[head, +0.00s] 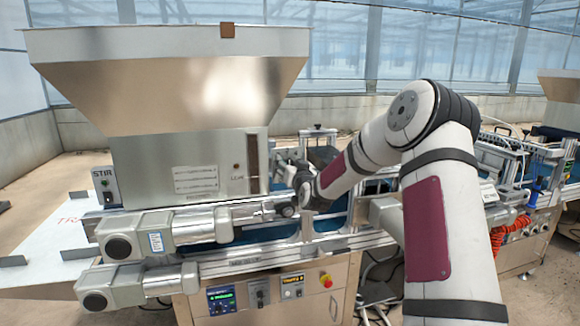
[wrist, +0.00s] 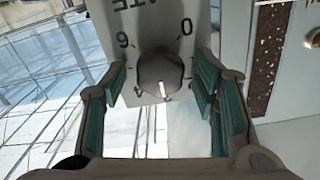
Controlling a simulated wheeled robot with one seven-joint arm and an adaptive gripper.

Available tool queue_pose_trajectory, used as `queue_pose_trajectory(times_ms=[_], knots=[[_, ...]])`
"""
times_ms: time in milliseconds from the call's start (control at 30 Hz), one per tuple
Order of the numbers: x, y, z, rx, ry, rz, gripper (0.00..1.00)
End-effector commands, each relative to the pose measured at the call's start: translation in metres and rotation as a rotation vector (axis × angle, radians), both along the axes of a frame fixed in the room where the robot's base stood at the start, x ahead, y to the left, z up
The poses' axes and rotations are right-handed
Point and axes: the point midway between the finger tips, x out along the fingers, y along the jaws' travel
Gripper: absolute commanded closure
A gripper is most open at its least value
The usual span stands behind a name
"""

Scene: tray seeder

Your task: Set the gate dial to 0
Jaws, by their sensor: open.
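The gate dial's dark grey knob (wrist: 160,72) is in the middle of the wrist view, on a light plate (wrist: 152,22) with the letters "ATE" and printed numbers. A 0 is at the knob's upper right and what looks like a 6 at its upper left. A small white mark shows on the knob's lower edge, away from the 0. My gripper (wrist: 160,82) is open, one teal-padded finger on each side of the knob; I cannot tell whether either touches it. In the head view my gripper (head: 291,176) is beside the hopper's right side, and the dial is hidden there.
The steel hopper (head: 180,85) stands left of my arm. A STIR switch box (head: 104,186) is on its left. Grey motors (head: 165,229) project in front. A control panel (head: 255,297) with a red button is below. A dark window strip (wrist: 268,50) is right of the dial.

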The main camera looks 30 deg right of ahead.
Motion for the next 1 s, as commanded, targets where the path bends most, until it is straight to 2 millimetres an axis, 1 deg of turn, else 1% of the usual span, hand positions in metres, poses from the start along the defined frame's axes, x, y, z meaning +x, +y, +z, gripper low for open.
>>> queue_pose_trajectory(times_ms=[167, 200, 267, 300, 367, 400, 600, 767, 1000], knots=[[-0.0002, 0.0001, 0.0, 0.0, 0.0, 0.0, 0.46], [-0.0002, 0.0001, 0.0, 0.0, 0.0, 0.0, 0.55], [-0.0003, 0.0002, 0.0, 0.0, 0.0, 0.0, 0.68], [-0.0003, 0.0002, 0.0, 0.0, 0.0, 0.0, 0.77], [-0.0003, 0.0001, 0.0, 0.0, 0.0, 0.0, 0.91], [-0.0003, 0.0001, 0.0, 0.0, 0.0, 0.0, 0.94], [-0.0001, 0.0002, 0.0, -0.008, 0.002, 0.0, 0.94], [0.0003, 0.0007, -0.0005, -0.046, 0.013, 0.001, 0.94], [0.0018, 0.0023, -0.001, -0.19, 0.052, 0.001, 0.94]])
